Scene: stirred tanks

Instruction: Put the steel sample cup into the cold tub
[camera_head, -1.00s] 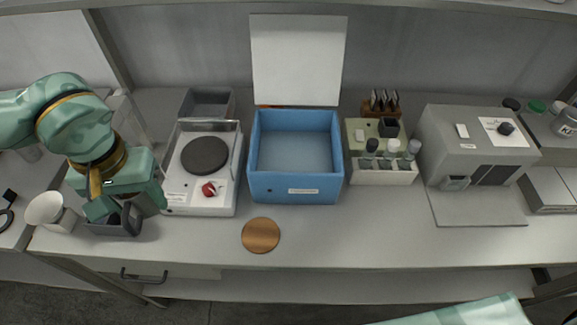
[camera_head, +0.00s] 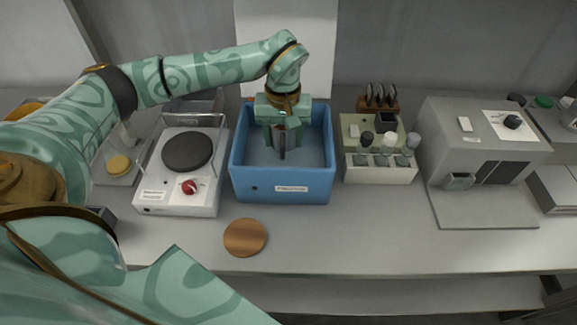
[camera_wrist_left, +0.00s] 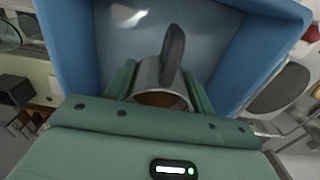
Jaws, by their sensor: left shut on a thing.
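The cold tub (camera_head: 284,190) is an open blue box in the middle of the bench, with its white lid (camera_head: 320,55) standing up behind it. It also shows in the left wrist view (camera_wrist_left: 68,45). My left gripper (camera_head: 283,140) points down over the tub's opening. It is shut on the steel sample cup (camera_wrist_left: 148,75), which has a dark handle (camera_wrist_left: 173,50). In the left wrist view the cup lies between both fingers, against the tub's inside. The cup's height above the tub floor is hard to tell. My right gripper is not in view.
Left of the tub is a white hotplate (camera_head: 185,165) with a wire guard and red knob. Right of it are a rack of capped bottles (camera_head: 380,172) and a grey machine (camera_head: 475,140).

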